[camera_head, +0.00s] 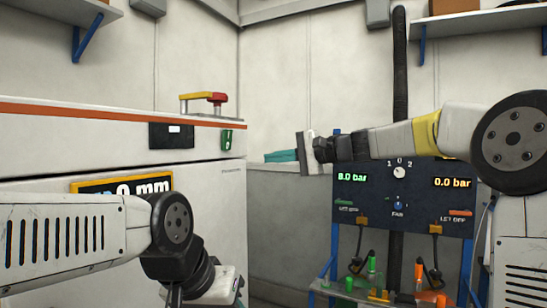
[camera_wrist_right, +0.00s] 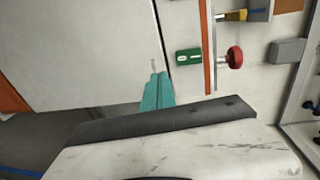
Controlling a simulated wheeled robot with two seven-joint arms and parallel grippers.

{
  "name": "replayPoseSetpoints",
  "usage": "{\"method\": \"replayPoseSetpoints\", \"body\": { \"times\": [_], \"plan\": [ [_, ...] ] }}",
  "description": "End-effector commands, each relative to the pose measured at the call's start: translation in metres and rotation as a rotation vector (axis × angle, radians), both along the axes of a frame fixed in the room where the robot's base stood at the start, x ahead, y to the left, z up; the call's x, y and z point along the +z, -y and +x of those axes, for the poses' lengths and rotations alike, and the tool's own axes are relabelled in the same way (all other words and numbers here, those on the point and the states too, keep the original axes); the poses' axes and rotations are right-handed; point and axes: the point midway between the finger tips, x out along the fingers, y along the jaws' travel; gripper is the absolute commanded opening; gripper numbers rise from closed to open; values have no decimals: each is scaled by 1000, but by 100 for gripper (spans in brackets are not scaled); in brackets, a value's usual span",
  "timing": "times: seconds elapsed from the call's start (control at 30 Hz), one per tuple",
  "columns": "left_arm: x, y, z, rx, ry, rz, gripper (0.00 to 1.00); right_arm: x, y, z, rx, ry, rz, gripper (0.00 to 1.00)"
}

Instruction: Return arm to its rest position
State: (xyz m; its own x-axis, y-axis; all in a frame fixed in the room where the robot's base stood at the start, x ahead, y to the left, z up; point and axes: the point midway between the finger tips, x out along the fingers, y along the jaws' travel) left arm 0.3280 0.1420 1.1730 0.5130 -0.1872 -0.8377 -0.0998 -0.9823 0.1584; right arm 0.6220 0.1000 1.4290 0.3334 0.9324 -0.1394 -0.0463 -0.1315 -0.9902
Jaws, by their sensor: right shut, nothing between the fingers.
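My right arm reaches in from the right of the head view, roughly level, in front of the back wall. The right wrist view shows a pale, scuffed gripper body with a dark edge across the bottom; the fingertips are hard to make out there. My left arm comes in from the left, low in front of the white machine (camera_head: 210,195). Its gripper (camera_head: 205,288) is at the bottom, partly cut off, and its jaw state is unclear.
A teal item (camera_head: 281,155) lies on a ledge just left of my right gripper; a teal piece (camera_wrist_right: 157,92) shows in the wrist view. A black hose (camera_head: 400,65) rises behind my right arm. Colored connectors (camera_head: 372,264) sit below the panel.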

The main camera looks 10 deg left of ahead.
Motion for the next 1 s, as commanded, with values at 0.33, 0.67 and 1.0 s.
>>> {"method": "replayPoseSetpoints", "body": {
  "times": [0.33, 0.67, 1.0],
  "plan": [
    [0, 0, 0, 0, 0, 0, 36, -2, 0, -2, 0, 2, -8, 0],
    [0, 0, 0, 0, 0, 0, 36, -98, 43, -103, -26, 103, -534, 0],
    [0, 0, 0, 0, 0, 0, 36, -211, 192, -245, -62, 220, -1109, 0]
  ]
}}
